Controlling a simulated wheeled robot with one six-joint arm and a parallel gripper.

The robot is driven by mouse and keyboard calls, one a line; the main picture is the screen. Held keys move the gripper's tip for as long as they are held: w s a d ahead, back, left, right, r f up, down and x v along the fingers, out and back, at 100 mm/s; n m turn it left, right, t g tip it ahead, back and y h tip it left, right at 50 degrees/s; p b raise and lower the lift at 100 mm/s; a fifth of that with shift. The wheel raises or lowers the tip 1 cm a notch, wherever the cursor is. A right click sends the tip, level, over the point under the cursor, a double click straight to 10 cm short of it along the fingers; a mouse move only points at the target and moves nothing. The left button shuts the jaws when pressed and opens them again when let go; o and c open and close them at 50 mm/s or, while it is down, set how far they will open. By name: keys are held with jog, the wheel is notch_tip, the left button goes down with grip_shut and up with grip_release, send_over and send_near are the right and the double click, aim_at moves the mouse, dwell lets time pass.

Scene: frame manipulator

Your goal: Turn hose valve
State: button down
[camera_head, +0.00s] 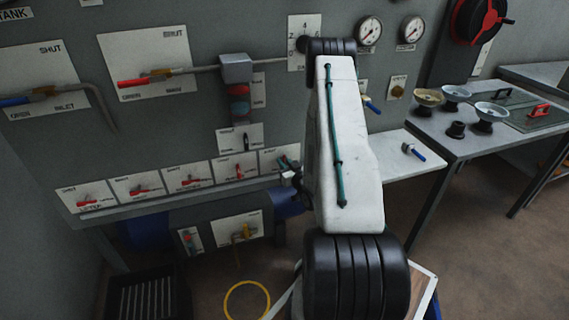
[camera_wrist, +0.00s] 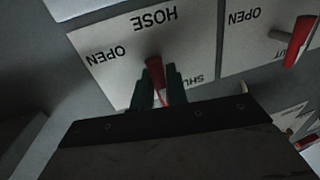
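The hose valve's red lever handle (camera_wrist: 154,72) sticks out from a white placard (camera_wrist: 110,50) marked HOSE, OPEN and SHUT, seen upside down in the wrist view. My gripper (camera_wrist: 160,82) has its two dark green fingers close on either side of the handle and appears shut on it. The handle's lower end is partly hidden between the fingers. In the head view my gripper (camera_head: 288,166) is at the rightmost placard (camera_head: 270,157) of the lower row, partly hidden by my arm, and the handle cannot be made out there.
A neighbouring valve with a red handle (camera_wrist: 299,40) is close by in the wrist view. More red-handled valves (camera_head: 189,180) line the row to the left in the head view. A side table (camera_head: 395,150) holds a small blue-handled valve. A yellow hose ring (camera_head: 247,284) is low down.

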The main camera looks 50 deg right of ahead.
jog(key=shift+m, duration=0.4)
jog(key=m, duration=0.3)
jog(key=shift+m+t+h, duration=0.3)
jog(key=shift+m, duration=0.1)
jog(key=m, duration=0.5)
jog(key=shift+h, duration=0.4)
jog(key=m+h, duration=0.1)
jog(key=m, duration=0.4)
jog(key=shift+d+f, duration=0.1)
jog(key=m+h, duration=0.1)
jog(key=m, duration=0.4)
jog(key=shift+h, duration=0.4)
jog(key=shift+m, duration=0.5)
jog(key=shift+s, duration=0.1)
jog(key=c, duration=1.8)
grip_release()
jog(key=shift+o, duration=0.2)
